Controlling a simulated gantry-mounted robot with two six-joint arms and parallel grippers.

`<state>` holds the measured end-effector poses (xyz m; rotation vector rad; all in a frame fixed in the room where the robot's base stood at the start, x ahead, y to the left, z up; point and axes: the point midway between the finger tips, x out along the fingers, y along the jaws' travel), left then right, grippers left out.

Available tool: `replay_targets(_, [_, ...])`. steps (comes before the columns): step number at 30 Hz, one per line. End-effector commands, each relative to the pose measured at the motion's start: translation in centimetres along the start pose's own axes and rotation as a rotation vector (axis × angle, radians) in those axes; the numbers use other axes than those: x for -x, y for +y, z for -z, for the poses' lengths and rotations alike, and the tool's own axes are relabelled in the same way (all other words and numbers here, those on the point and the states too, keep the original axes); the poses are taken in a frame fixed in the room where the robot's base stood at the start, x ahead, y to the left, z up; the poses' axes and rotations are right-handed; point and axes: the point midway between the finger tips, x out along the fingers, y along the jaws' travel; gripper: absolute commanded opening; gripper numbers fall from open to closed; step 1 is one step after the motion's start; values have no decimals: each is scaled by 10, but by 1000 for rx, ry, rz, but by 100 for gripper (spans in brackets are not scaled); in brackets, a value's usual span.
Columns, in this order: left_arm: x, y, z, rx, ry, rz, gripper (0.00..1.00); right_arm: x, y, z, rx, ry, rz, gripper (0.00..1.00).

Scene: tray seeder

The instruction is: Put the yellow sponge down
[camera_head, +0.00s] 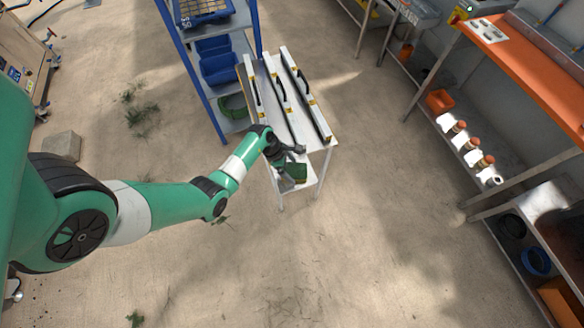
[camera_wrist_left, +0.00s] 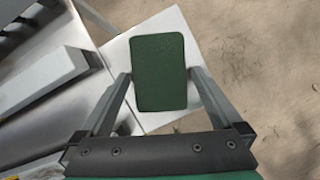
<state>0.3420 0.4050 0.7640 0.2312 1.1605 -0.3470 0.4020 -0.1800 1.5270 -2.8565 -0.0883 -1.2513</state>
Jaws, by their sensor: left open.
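A dark green rectangular pad (camera_wrist_left: 160,72), which I take to be the sponge, lies between the fingers of my left gripper (camera_wrist_left: 160,78) in the left wrist view. Only its green face shows clearly; I see no clear yellow. In the head view the green pad (camera_head: 299,172) is at the near end of the small white table (camera_head: 321,141). My left gripper (camera_head: 291,161) is open around it there. In the wrist view a pale flat surface (camera_wrist_left: 122,52) shows beneath the pad. I cannot tell whether the pad rests on it. My right gripper is not in view.
Long pale bars with black handles (camera_head: 278,92) lie on the table beside the gripper. A blue shelf rack (camera_head: 196,92) with bins stands behind to the left. An orange-topped bench (camera_head: 530,75) stands at the right. The floor in front of the table is clear.

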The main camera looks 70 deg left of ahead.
Motion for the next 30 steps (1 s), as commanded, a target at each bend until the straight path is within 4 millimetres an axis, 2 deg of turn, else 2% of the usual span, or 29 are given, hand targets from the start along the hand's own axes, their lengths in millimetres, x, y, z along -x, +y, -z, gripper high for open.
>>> replay_targets(1, [14, 0, -2, 1, -1, -2, 100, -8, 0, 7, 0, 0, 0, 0])
replay_targets(6, [57, 1, -3, 1, -1, -4, 100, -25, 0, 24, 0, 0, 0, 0])
replay_targets(9, [80, 1, -3, 1, -2, -4, 100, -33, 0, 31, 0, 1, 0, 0])
replay_targets(13, [102, 1, -2, 1, -1, -3, 100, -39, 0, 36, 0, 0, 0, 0])
replay_targets(18, [113, 0, 0, 1, 0, -1, 100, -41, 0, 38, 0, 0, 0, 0])
replay_targets(30, [114, 2, -4, -1, -10, -6, 100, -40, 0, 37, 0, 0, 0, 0])
